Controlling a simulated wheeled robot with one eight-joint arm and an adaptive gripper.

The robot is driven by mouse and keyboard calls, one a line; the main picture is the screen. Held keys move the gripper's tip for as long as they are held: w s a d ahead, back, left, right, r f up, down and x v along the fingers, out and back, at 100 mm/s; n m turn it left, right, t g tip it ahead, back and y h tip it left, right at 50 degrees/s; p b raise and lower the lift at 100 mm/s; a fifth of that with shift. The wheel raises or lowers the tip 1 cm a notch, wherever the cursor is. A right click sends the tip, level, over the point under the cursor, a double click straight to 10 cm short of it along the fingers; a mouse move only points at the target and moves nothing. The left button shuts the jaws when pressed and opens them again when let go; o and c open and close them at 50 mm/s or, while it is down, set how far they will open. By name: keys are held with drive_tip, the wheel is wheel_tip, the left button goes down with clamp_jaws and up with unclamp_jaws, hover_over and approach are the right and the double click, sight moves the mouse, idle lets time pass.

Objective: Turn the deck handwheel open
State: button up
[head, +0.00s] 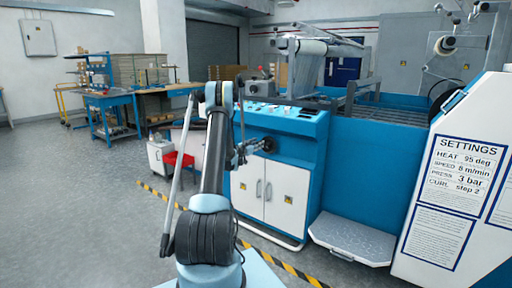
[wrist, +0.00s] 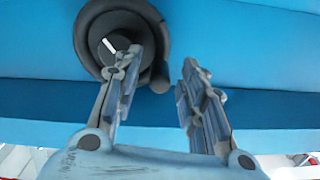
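The deck handwheel (wrist: 97,25) is dark and round, with a white pointer mark on its hub, at the upper left of the wrist view. Its right rim, with a dark grip-like part, shows between my fingers. In the head view the handwheel (head: 270,144) is a small dark disc on the blue cabinet front. My gripper (wrist: 162,63) is open. Its left finger overlaps the wheel's lower right in the picture; its right finger lies right of the wheel, against blue panel. I cannot tell whether either finger touches the wheel. In the head view my gripper (head: 240,155) is just left of the wheel.
White cabinet doors (head: 268,190) lie below the handwheel, and a control panel (head: 285,112) above. A grey step (head: 352,238) stands to the right, near a settings board (head: 455,175). A red bin (head: 180,160) and a workbench (head: 110,100) are to the left. Open floor lies at left.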

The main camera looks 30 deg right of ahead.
clamp_jaws()
drive_tip(key=shift+f, duration=0.1)
